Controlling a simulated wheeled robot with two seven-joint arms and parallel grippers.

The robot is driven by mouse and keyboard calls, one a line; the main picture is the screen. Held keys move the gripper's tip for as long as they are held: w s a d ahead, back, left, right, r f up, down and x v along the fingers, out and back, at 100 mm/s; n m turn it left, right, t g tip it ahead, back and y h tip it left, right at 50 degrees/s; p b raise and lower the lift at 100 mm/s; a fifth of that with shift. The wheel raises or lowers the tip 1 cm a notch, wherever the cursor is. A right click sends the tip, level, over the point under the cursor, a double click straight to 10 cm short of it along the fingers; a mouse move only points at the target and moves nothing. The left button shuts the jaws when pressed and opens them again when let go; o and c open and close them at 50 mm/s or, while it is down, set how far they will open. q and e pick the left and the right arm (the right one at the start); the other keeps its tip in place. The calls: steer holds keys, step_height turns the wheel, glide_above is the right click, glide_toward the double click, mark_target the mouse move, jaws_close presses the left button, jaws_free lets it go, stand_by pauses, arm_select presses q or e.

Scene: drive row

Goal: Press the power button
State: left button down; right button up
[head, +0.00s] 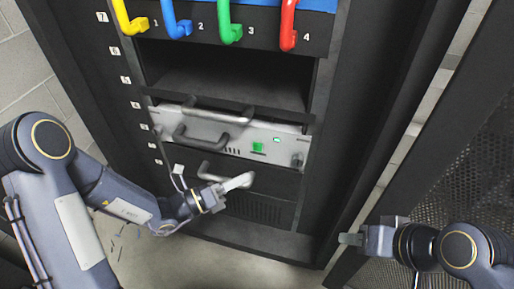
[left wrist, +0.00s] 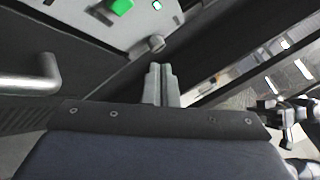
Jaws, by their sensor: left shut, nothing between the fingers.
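The green square power button (head: 258,147) is on the front of a silver rack unit (head: 230,138). A small green light (head: 277,140) sits to its upper right. In the left wrist view the green button (left wrist: 122,6) is cut by the top edge. My left gripper (head: 246,180) is shut and empty, below the button and apart from it in the picture. Its paired fingertips (left wrist: 160,70) show below a round grey knob (left wrist: 157,43) in the wrist view. My right gripper (head: 344,239) is low at the right, away from the unit; its jaw opening is unclear.
Silver bar handles (head: 218,116) stick out from the rack front. Coloured handles, such as the red handle (head: 288,25), line the top drawer. An open black bay (head: 230,82) lies above the unit. A perforated door (head: 440,170) stands at the right.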

mark_target(262, 149)
arm_select(q)
steer(key=w+d, duration=0.2)
steer(key=w, duration=0.5)
steer(key=shift+d, duration=0.2)
steer(key=shift+w, duration=0.1)
stand_by(1.8)
steer(key=shift+w+d+p, duration=0.1)
steer(key=shift+w+p, duration=0.2)
steer(key=shift+w, duration=0.05)
steer(key=shift+w+d, duration=0.15)
steer(key=shift+w, duration=0.3)
stand_by(0.5)
steer(key=shift+s, duration=0.1)
steer(key=shift+s+a+p, duration=0.3)
steer(key=shift+s+p, duration=0.05)
steer(key=shift+s, duration=0.35)
